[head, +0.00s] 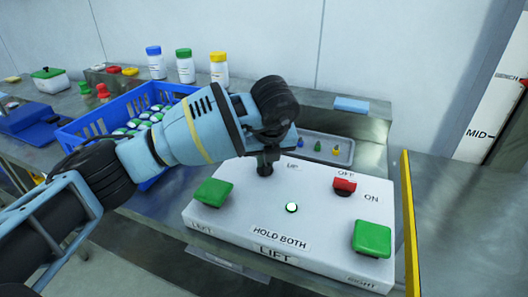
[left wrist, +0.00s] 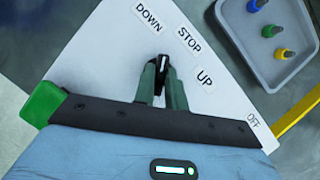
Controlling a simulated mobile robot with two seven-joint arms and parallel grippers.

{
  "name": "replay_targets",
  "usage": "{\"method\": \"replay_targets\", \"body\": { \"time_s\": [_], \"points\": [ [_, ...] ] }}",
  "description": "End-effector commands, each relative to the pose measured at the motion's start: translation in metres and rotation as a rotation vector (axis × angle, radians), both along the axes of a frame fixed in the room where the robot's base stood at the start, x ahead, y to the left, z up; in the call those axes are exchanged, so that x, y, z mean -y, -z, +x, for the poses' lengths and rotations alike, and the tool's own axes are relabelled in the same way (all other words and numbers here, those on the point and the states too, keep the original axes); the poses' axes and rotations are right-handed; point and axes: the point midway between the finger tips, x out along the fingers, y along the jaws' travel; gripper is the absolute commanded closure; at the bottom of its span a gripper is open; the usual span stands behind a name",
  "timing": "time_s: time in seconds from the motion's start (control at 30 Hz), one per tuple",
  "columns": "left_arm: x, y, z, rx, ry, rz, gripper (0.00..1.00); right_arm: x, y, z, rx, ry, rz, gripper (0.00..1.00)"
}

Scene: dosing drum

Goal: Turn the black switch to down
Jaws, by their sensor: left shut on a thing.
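The black switch (left wrist: 161,67) sits on the white control box (head: 235,225), with the labels DOWN (left wrist: 148,15), STOP (left wrist: 189,39) and UP (left wrist: 205,77) around it. My left gripper (left wrist: 161,88) is shut on the switch, with one finger on each side. In the wrist view the switch's white mark points up the picture, roughly between DOWN and STOP; I cannot tell its exact setting. In the head view my left gripper (head: 266,160) comes down on the box's back edge and hides most of the switch and the DOWN and STOP labels.
A grey tray (head: 342,152) with small coloured pieces lies behind. A blue crate (head: 88,126) stands left; a yellow post (head: 410,225) stands right.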

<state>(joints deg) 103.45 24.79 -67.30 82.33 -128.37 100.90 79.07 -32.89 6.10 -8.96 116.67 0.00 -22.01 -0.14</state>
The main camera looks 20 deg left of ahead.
Motion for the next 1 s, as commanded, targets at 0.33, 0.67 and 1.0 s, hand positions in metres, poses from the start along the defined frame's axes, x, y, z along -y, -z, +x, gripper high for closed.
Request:
{"method": "replay_targets", "body": {
  "time_s": [0.33, 0.67, 1.0],
  "points": [
    [0.0011, -0.0033, 0.0012, 0.003, -0.177, -0.002, 1.0, 0.0004, -0.0135, 0.0014, 0.01, -0.001, -0.001, 0.64],
    [0.0011, -0.0019, 0.0015, 0.003, -0.224, -0.001, 1.0, 0.0007, -0.0141, 0.001, 0.01, -0.001, -0.002, 0.64],
    [0.0008, -0.0018, 0.0015, 0.003, -0.226, -0.001, 0.83, 0.0006, -0.0145, 0.0016, 0.011, 0.0, -0.001, 0.64]
  ]
}}
